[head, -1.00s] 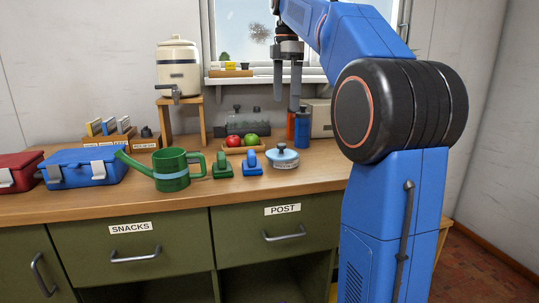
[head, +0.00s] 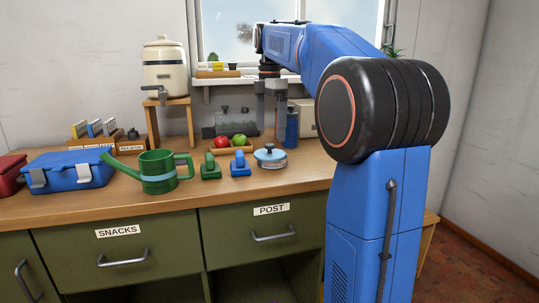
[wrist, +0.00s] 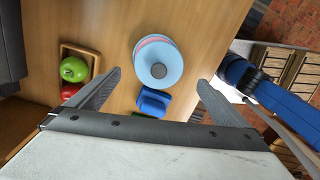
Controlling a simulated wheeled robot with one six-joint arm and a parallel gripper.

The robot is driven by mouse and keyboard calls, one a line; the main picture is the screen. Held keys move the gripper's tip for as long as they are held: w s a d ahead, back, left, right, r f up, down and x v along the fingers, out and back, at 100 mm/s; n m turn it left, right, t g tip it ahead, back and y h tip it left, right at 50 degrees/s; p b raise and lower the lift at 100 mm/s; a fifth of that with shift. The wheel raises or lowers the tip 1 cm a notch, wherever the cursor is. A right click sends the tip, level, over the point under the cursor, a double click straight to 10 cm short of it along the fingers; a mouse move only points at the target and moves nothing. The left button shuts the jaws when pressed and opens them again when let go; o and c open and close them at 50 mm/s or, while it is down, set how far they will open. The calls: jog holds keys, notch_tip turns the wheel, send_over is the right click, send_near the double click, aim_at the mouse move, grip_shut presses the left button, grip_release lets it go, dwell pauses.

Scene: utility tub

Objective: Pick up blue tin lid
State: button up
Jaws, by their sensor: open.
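The blue tin lid (head: 264,154) is light blue and round with a dark knob. It sits on a small round tin (head: 272,164) on the wooden counter. In the wrist view, the lid (wrist: 148,52) shows from above, with its grey knob near the middle and a thin pink edge behind it. My gripper (head: 270,138) hangs fingers down above or just behind the lid; the exact gap is hard to judge. The jaws are open and empty. In the wrist view, the gripper (wrist: 159,78) has one finger on either side of the lid, apart from it.
A blue block-like object with a handle (head: 240,164) stands close left of the tin, with a similar green one (head: 210,168) beyond it. A tray with a red apple (head: 221,142) and a green apple (head: 240,140) is behind. A blue bottle (head: 292,128) stands behind right.

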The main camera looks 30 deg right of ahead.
aim_at(272, 145)
jog(key=shift+d+f, duration=0.2)
jog(key=shift+f, duration=1.45)
jog(key=shift+d+f, duration=0.2)
jog(key=shift+f, duration=1.45)
jog(key=c, duration=1.2)
